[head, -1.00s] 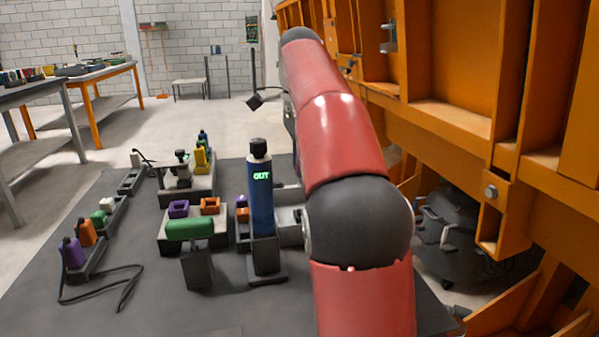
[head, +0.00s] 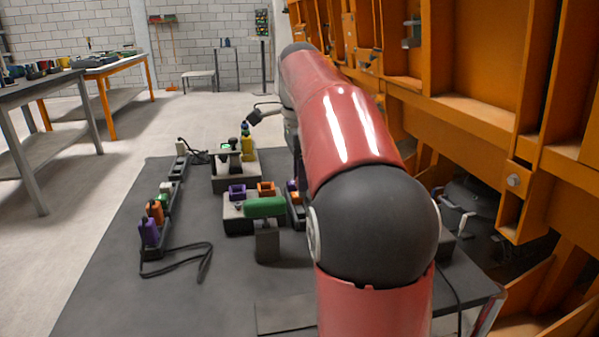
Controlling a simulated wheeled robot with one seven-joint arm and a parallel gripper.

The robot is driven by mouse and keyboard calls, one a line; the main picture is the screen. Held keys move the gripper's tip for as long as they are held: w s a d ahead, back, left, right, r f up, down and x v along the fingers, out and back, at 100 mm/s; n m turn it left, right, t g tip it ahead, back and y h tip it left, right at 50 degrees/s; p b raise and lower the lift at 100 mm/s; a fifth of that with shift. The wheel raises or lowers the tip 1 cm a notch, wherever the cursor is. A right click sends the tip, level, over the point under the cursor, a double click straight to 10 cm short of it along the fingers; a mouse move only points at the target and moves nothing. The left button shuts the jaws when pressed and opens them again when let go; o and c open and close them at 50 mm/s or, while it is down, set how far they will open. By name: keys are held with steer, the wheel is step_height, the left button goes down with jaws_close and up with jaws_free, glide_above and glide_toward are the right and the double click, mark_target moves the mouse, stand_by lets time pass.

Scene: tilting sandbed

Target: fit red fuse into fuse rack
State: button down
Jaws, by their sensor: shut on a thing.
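I see no red fuse. My red and dark grey arm fills the middle right, and my gripper and whatever it holds are hidden behind it. A small black part beside my far arm (head: 253,117) shows at its left edge, close above the yellow piece; I cannot tell what it is. No rack is clearly marked as the fuse rack. A long dark rail (head: 173,185) at the left holds a purple block (head: 148,232), an orange block (head: 155,211) and a pale green-white block (head: 166,190). A grey block bears a purple square frame (head: 237,191) and an orange one (head: 266,188).
A green handle on a dark post (head: 264,207) stands in front of the frames. Behind them a grey base (head: 222,184) carries a yellow piece (head: 248,150). A black strap (head: 190,262) lies loose. The dark mat's front left is clear. An orange steel structure (head: 470,110) closes off the right.

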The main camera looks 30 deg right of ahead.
mark_target(300, 196)
steer(key=shift+f+b, duration=1.15)
steer(key=shift+f, duration=1.05)
steer(key=shift+p, duration=0.3)
